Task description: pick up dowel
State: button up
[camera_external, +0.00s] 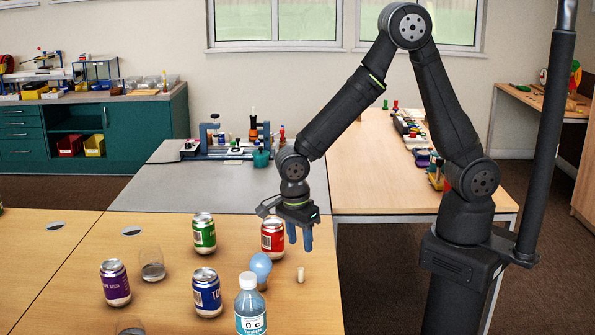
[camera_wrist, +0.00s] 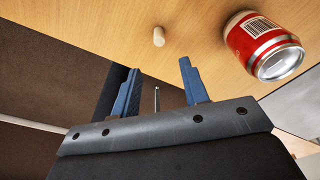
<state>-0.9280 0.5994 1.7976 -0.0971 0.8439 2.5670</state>
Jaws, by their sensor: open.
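The dowel (camera_external: 300,274) is a small pale wooden peg standing upright on the table in the external view. It also shows in the wrist view (camera_wrist: 159,36), beyond the fingertips. My gripper (camera_external: 298,238) hangs above the table with blue fingers pointing down. It is open and empty, above the dowel and apart from it. In the wrist view my gripper (camera_wrist: 157,78) shows its two blue fingers spread, with the dowel ahead between their lines.
A red can (camera_external: 273,238) stands close by the gripper, also in the wrist view (camera_wrist: 262,45). A light blue balloon-like object (camera_external: 261,267), a clear bottle (camera_external: 250,308), a blue can (camera_external: 207,292), a green can (camera_external: 203,233), a purple can (camera_external: 115,283) and glasses (camera_external: 152,266) stand left.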

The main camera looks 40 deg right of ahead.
aim_at(301, 268)
jog(key=f, duration=0.4)
jog(key=shift+d+f, duration=0.25)
jog(key=shift+f, duration=2.8)
jog(key=shift+c, duration=0.4)
grip_shut()
